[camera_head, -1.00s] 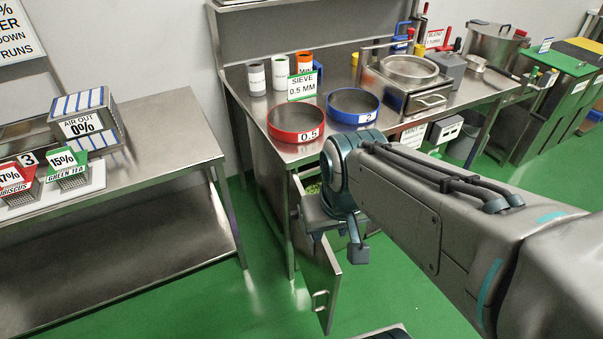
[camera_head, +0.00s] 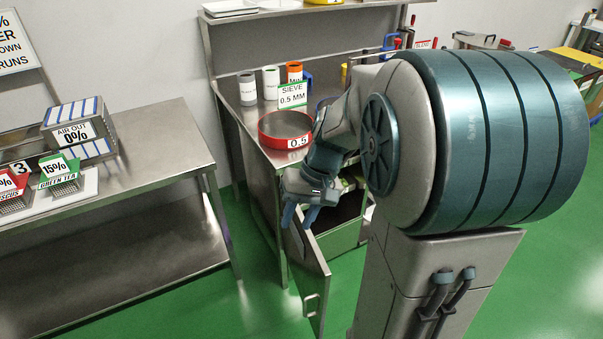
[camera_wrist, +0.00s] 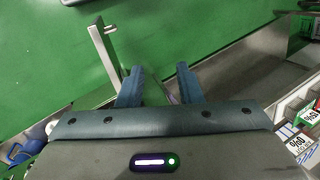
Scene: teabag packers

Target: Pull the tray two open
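A steel cabinet door (camera_head: 312,275) under the right bench stands open, with a bar handle (camera_head: 312,305) near its lower free edge. Behind it, a steel front panel (camera_head: 345,240) shows inside the cabinet, with something green and white above it. No number can be read there, so I cannot tell which tray is tray two. My gripper (camera_head: 299,217) points down by the top of the door. In the wrist view my gripper (camera_wrist: 160,72) has its two blue fingers apart, with a thin steel panel seen between or behind them. Contact cannot be told.
A red sieve (camera_head: 285,128) and several canisters stand on the right bench. A steel table (camera_head: 165,150) with labelled boxes stands at the left. Green floor (camera_head: 262,300) is clear between them. My arm hides much of the right side.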

